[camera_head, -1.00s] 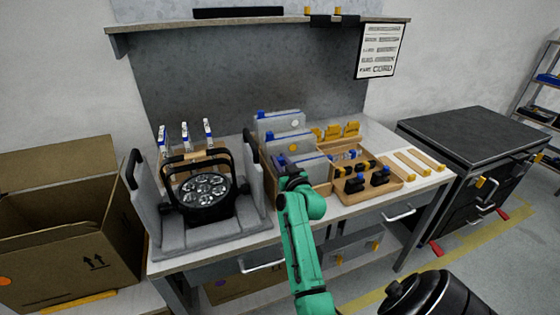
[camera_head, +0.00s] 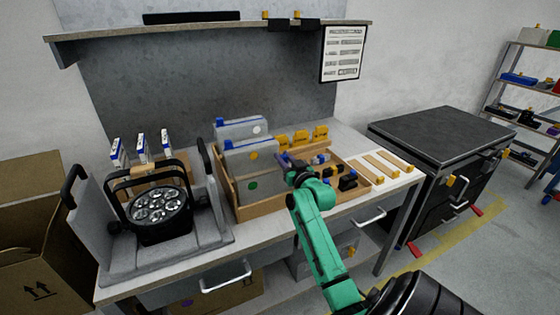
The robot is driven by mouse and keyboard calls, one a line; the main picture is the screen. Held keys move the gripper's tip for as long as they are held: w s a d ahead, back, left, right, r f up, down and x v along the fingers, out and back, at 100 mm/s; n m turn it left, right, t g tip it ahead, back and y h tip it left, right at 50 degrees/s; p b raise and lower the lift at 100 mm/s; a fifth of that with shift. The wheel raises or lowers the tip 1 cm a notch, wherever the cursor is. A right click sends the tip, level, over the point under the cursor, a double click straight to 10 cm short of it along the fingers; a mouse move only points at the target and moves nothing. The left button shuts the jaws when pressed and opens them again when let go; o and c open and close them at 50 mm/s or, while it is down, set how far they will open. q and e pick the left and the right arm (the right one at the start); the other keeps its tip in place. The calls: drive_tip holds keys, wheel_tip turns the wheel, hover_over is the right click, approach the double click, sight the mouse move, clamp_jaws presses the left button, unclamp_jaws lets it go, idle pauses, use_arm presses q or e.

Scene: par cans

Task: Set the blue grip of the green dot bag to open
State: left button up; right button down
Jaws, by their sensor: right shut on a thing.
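The green dot bag is the front one of three clear bags standing in a wooden rack. Its green dot (camera_head: 253,185) shows on its face. My right gripper (camera_head: 298,170) is at the right end of this bag's top edge, shut on the blue grip, which the jaws mostly hide. Behind it stand the yellow dot bag (camera_head: 266,156) and the white dot bag (camera_head: 240,129), each with its blue grip at the left end of the top edge. My left gripper is not in view.
A black par can (camera_head: 160,212) sits in a grey case (camera_head: 190,248) at the left. Yellow-tabbed items (camera_head: 300,137) and small black and blue parts (camera_head: 347,182) lie right of the bags. A dark cabinet (camera_head: 440,135) stands at the right.

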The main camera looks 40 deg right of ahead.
drive_tip(key=shift+a, duration=0.15)
drive_tip(key=c, duration=0.6)
unclamp_jaws()
drive_tip(key=shift+c, duration=0.2)
use_arm(q)
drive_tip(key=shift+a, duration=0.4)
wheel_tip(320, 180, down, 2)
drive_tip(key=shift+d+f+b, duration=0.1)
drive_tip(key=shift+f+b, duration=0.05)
drive_tip(key=shift+b, duration=1.05)
use_arm(e)
drive_tip(key=v, duration=1.4)
drive_tip(key=shift+s, duration=0.25)
drive_tip(key=shift+a, duration=0.1)
